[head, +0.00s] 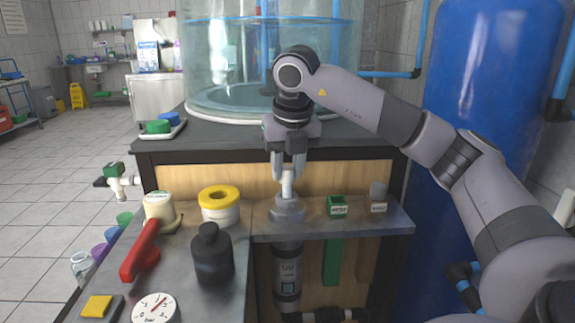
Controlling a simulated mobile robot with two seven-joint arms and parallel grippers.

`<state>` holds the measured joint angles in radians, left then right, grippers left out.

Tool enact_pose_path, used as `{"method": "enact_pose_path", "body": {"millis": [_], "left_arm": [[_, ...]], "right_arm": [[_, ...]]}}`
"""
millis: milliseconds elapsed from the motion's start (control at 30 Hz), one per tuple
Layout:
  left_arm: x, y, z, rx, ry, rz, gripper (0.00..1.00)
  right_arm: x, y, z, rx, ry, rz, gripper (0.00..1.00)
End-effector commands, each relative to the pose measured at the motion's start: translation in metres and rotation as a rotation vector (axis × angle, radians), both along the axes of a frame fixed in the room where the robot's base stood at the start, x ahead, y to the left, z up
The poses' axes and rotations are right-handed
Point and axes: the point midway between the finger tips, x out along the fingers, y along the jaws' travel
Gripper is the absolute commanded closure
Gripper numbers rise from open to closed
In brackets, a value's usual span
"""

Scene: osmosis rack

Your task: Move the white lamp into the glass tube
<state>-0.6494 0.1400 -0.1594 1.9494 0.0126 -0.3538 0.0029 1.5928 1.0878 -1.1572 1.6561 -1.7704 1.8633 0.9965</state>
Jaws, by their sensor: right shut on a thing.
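My right gripper (288,174) points straight down over the metal shelf, its fingers shut on the white lamp (288,188). Only a short white piece of the lamp shows, upright, between the fingertips and a round metal collar (287,211) on the shelf. The lamp's lower end is at or inside the collar; I cannot tell how deep. Below the shelf, in line with the collar, hangs a dark cylinder marked UV (287,272). No clear glass tube can be made out there; it may be hidden by the collar and housing. My left gripper is not in view.
Left are a black bottle (212,256), a yellow-topped roll (220,207), a red-handled tool (140,252) and a gauge (156,308). A large glass tank (230,60) stands behind.

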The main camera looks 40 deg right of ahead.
Motion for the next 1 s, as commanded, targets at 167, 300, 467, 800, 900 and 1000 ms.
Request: {"method": "enact_pose_path", "body": {"millis": [167, 300, 467, 800, 900, 1000], "left_arm": [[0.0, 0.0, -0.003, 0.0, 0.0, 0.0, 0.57], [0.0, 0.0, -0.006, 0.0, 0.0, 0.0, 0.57], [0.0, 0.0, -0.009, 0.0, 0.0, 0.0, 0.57], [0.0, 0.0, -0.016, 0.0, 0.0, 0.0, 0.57], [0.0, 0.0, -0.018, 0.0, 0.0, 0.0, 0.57], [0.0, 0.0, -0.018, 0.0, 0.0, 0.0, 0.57]], "right_arm": [[0.0, 0.0, -0.004, 0.0, 0.0, 0.0, 0.84], [0.0, 0.0, -0.008, 0.0, 0.0, 0.0, 0.84], [0.0, 0.0, -0.013, 0.001, -0.001, -0.001, 0.84], [0.0, 0.0, -0.023, 0.0, -0.001, -0.001, 0.84], [0.0, 0.0, -0.026, 0.0, -0.001, -0.001, 0.84], [0.0, 0.0, -0.027, 0.001, -0.001, -0.001, 0.58]]}}
